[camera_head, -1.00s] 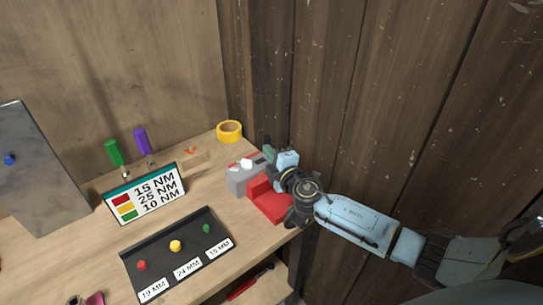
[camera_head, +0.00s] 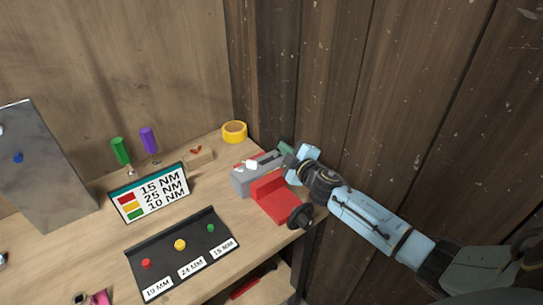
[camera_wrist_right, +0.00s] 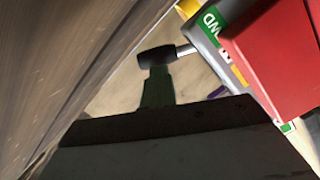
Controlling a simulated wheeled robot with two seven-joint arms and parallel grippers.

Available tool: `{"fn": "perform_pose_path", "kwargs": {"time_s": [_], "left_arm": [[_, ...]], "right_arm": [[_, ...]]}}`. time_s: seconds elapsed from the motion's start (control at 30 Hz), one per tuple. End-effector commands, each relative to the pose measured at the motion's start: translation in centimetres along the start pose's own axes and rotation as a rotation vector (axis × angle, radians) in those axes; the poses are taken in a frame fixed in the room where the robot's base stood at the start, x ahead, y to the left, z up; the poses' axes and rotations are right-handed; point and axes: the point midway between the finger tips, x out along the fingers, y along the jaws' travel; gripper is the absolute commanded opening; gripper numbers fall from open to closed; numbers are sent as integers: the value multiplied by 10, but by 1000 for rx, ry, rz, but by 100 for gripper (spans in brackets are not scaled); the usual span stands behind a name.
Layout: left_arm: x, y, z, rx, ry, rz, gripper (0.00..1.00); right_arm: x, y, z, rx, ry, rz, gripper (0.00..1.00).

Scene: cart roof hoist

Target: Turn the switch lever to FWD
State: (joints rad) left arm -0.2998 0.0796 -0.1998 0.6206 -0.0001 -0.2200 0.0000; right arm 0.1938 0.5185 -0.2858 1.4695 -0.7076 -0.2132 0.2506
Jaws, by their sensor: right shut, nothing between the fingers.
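The switch is a grey box (camera_head: 240,183) beside a red block (camera_head: 270,198) at the table's right end. In the right wrist view, the box edge carries a green label (camera_wrist_right: 210,20) reading partly "WD". A dark knob on a short metal rod, seemingly the lever (camera_wrist_right: 158,56), sticks out beside that label. My right gripper (camera_head: 284,149) is at the far right side of the box; its green fingers (camera_wrist_right: 158,88) are shut and empty. They overlap the knob's lower side in the wrist view; I cannot tell whether they touch. My left gripper is out of view.
The wooden wall (camera_head: 340,90) stands close to my right arm. A yellow tape roll (camera_head: 234,132) is behind the box. A torque sign (camera_head: 150,192) and a black tray (camera_head: 180,262) with coloured knobs stand to the left. A black round knob (camera_head: 300,216) sits at the red block's front.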

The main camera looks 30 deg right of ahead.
Motion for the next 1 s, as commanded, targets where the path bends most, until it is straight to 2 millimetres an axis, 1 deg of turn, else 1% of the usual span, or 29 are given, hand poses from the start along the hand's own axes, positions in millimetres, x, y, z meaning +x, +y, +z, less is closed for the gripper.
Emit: {"fn": "perform_pose_path", "kwargs": {"time_s": [0.43, 0.57, 0.67, 0.7, 0.8, 1.0], "left_arm": [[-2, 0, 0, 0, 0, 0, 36], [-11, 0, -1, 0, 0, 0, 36], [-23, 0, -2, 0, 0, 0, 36], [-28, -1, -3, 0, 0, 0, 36], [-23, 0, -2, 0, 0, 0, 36], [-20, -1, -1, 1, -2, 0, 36]], "right_arm": [[0, 2, -3, 0, 3, 2, 0], [-5, 1, -15, 1, 6, -2, 0], [-12, -1, -32, 3, 13, -7, 0], [-16, -2, -41, 4, 16, -9, 0], [-37, -6, -36, -2, 14, -9, 0], [-77, -8, -35, -1, 14, -11, 0]]}}
